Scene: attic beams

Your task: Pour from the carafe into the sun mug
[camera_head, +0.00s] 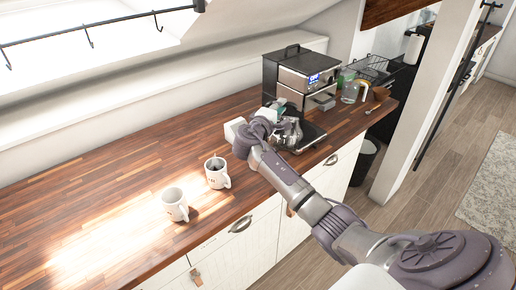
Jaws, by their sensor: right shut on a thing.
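Two white mugs stand upright on the wooden counter: a nearer mug (174,206) and a farther mug (217,174) with a thin dark item sticking up inside. Their prints are too small to tell which one is the sun mug. My right gripper (284,126) reaches in beyond the mugs, by the front of the coffee machine. It is shut on a shiny, glassy vessel that looks like the carafe (292,135), partly hidden by the gripper. The carafe is right of both mugs and apart from them. My left gripper is out of view.
The coffee machine (301,75) stands against the back wall. Behind it are a glass jug (350,91) and a wire rack (372,68). The counter's left part (75,195) is clear. A white post (420,110) rises at the right.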

